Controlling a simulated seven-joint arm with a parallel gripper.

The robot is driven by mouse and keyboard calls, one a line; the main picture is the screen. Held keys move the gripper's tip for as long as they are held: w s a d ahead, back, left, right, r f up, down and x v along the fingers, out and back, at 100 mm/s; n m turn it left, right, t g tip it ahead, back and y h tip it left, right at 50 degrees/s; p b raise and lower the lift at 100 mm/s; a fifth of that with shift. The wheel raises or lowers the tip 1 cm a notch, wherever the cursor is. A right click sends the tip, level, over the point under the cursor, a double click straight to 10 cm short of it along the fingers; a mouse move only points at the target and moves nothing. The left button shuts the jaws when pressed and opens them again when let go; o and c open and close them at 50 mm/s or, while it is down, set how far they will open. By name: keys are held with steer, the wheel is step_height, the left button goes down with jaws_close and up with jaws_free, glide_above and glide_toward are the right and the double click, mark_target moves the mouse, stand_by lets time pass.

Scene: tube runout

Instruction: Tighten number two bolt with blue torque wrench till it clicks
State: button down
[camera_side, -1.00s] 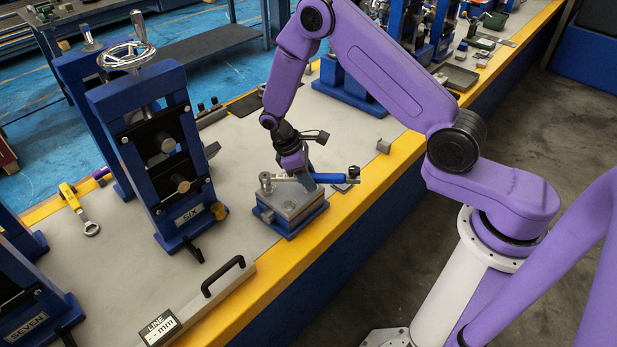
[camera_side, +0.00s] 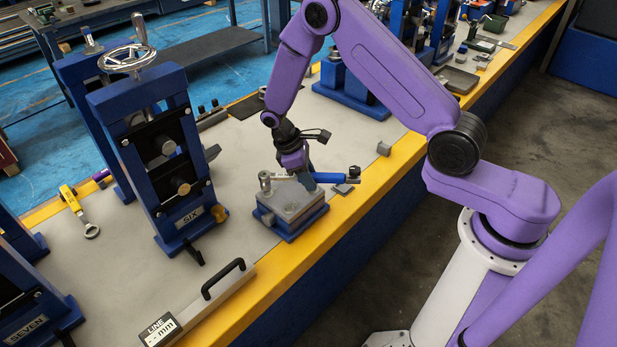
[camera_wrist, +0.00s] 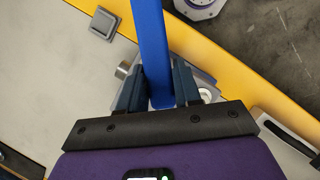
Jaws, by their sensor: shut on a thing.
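The blue-handled torque wrench (camera_side: 335,177) lies nearly level over the top of a grey block on a blue fixture (camera_side: 292,222). Its head end is by an upright metal cylinder (camera_side: 265,181) at the block's left corner; I cannot tell how it seats on a bolt. My gripper (camera_side: 308,183) is shut on the wrench, pointing down above the block. In the wrist view the wrench's blue bar (camera_wrist: 150,45) runs up between the two fingers of my gripper (camera_wrist: 158,90). Bolt numbers are not readable, and the fingers hide part of the block.
A yellow-handled wrench (camera_side: 68,197) lies at the left by the blue SIX stand (camera_side: 160,150). A bar with a black handle and a LINE mm display (camera_side: 160,328) lies in front. The bench's yellow edge (camera_side: 265,265) is close by.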

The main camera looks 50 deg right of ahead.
steer(key=shift+r, duration=0.2)
steer(key=shift+r, duration=2.5)
